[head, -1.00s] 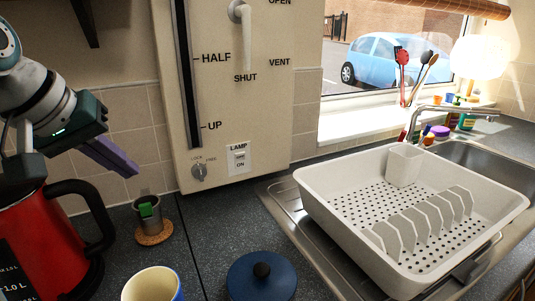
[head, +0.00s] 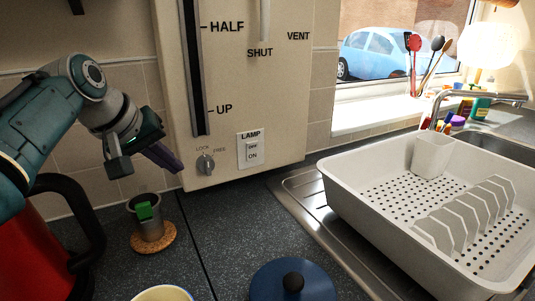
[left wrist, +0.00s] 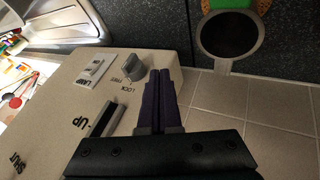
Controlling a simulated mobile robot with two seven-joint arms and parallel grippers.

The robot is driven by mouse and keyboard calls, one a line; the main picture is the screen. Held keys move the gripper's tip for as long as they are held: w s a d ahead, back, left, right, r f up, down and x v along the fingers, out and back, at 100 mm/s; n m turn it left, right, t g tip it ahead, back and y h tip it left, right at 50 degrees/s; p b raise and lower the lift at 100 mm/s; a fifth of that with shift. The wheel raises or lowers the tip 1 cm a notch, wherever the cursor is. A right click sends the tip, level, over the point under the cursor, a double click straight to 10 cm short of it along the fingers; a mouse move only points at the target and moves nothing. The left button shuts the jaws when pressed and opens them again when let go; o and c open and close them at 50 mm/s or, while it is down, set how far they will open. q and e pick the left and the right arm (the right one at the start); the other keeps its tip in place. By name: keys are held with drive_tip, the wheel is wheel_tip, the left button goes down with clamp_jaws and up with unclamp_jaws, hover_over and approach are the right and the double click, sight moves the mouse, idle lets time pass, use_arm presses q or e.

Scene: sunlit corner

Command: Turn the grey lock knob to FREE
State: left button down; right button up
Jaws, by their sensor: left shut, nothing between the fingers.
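The grey lock knob (head: 205,164) sits low on the cream panel (head: 225,110), with LOCK printed at its upper left and FREE at its upper right. I cannot tell for sure which word it points to. The knob also shows in the left wrist view (left wrist: 132,68), beside the fingertips. My left gripper (head: 178,167) is shut and empty, its purple fingers just left of the knob by the panel's lower left edge. The fingers lie together in the left wrist view (left wrist: 160,78), apart from the knob there. My right gripper is not in view.
A LAMP switch (head: 251,150) is right of the knob, and a slider slot (head: 196,70) is above it. Below stand a metal cup (head: 148,218) on a cork mat, a red kettle (head: 45,250) and a blue lid (head: 292,284). A white dish rack (head: 345,195) is at right.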

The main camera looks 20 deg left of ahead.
sight(201, 166)
use_arm(q)
drive_tip(key=shift+w+d+r, duration=0.1)
drive_tip(key=shift+w+d, duration=1.15)
drive_tip(key=shift+w, duration=0.25)
